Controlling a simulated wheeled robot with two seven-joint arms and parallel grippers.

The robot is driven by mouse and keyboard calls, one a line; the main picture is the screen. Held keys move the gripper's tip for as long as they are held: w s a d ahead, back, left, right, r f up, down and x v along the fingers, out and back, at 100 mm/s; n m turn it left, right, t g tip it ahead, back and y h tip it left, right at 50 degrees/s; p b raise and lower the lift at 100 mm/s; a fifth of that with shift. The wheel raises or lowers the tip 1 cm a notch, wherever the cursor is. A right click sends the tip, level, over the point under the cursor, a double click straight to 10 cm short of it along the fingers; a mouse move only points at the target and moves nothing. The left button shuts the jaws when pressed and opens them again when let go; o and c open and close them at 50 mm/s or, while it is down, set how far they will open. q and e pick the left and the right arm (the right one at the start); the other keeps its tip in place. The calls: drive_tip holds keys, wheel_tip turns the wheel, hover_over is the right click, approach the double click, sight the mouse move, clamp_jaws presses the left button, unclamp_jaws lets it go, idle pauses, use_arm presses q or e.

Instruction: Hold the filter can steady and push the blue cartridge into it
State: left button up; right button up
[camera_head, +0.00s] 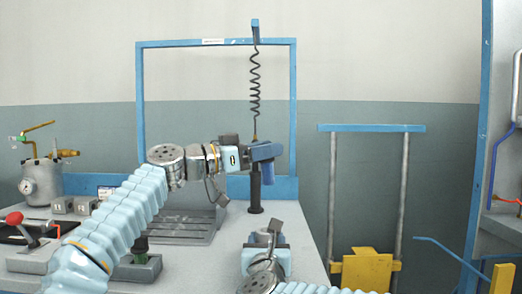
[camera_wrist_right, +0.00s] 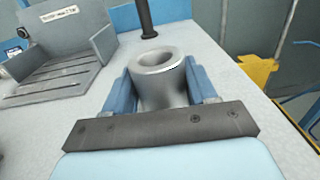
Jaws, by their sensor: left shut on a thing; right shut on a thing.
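The filter can (camera_wrist_right: 163,90) is a grey metal cylinder with a round open mouth, seen from above in the right wrist view. My right gripper (camera_head: 265,240) is shut on it, with one blue finger on each side. The can's mouth looks empty and it stands upright; its lower part is hidden behind the gripper. My left gripper (camera_head: 264,152) is higher and farther back in the head view, shut on a blue piece (camera_head: 267,173) that hangs below its fingers and looks like the cartridge. The fingers hide its upper part. It is apart from the can.
A dark upright post (camera_head: 255,195) stands on the bench behind the can, close to the blue piece in the picture. A coiled hose (camera_head: 255,85) hangs above it. A grey ribbed tray (camera_head: 180,232) lies to the left. A yellow block (camera_head: 366,270) is off to the right.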

sight(267, 171)
use_arm(q)
drive_tip(key=shift+g+y, duration=0.5)
drive_tip(key=shift+g, duration=0.2)
drive_tip(key=f, duration=0.4)
drive_tip(key=shift+d+f, duration=0.25)
drive_tip(key=shift+f, duration=0.15)
drive_tip(key=shift+f, duration=2.45)
drive_tip(key=shift+f, duration=3.05)
drive_tip(key=o, duration=1.1)
